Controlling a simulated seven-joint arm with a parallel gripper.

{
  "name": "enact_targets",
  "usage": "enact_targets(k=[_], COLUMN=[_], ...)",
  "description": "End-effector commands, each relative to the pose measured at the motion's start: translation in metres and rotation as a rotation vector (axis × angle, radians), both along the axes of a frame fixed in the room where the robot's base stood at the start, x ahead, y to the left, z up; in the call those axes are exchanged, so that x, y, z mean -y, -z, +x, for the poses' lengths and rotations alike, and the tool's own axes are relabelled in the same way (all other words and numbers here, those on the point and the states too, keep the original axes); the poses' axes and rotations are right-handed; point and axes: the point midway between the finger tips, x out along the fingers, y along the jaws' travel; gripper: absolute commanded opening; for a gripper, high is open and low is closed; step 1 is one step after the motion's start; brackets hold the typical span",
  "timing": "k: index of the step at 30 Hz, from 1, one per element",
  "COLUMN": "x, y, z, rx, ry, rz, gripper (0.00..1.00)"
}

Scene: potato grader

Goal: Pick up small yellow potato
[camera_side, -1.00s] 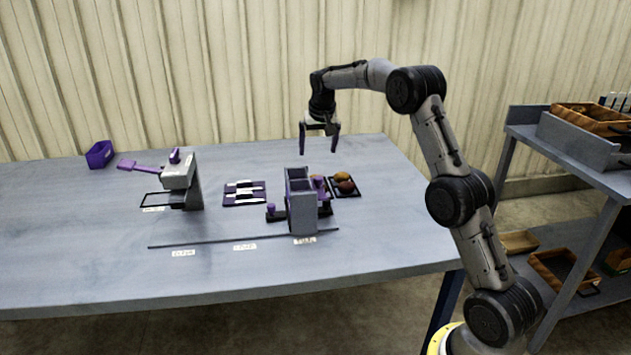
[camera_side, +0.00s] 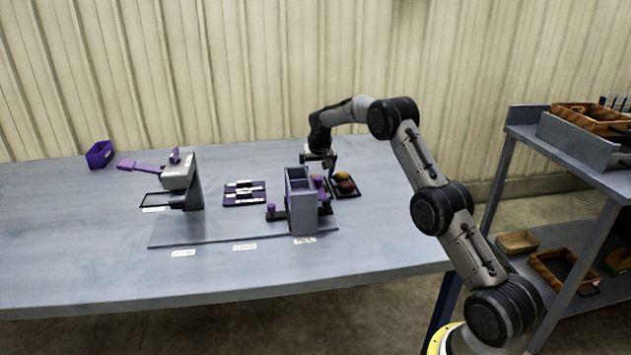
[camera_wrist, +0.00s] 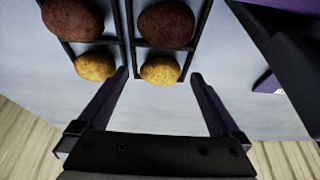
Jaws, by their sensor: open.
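Two yellow potatoes lie in a divided black tray, which shows in the side view (camera_side: 347,196). In the wrist view, one yellow potato (camera_wrist: 160,70) is between my fingertips, and the other yellow potato (camera_wrist: 95,67) is left of my left finger. They look alike in size; I cannot tell which is the small one. My gripper (camera_wrist: 159,76) is open and empty, with a finger to each side of the right yellow potato, apparently not touching it. In the side view, my gripper (camera_side: 328,168) is low at the tray, its fingertips partly hidden behind the grey-purple fixture.
Two dark red potatoes, one left (camera_wrist: 72,19) and one right (camera_wrist: 165,24), sit in the compartments beyond the yellow ones. A grey upright fixture (camera_side: 301,212) with purple parts stands close left of the tray. A purple slotted block (camera_side: 244,201) and purple bin (camera_side: 99,154) are farther left.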

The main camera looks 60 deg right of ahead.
Motion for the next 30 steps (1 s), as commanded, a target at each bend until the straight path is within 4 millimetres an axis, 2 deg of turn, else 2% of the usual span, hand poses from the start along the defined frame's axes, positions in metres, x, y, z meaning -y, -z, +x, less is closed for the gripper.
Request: enact_targets(k=[9,11,24,30], x=[0.002,0.002,0.0018,0.0018], y=[0.0049,0.0049,0.0049,0.0045], z=[0.0018,0.0018,0.0017,0.0017], rx=[0.002,0.002,0.001,0.002], ry=[0.001,0.001,0.001,0.001], rz=[-0.001,-0.001,0.0,-0.001], gripper=[1.0,0.91,0.12,0.11])
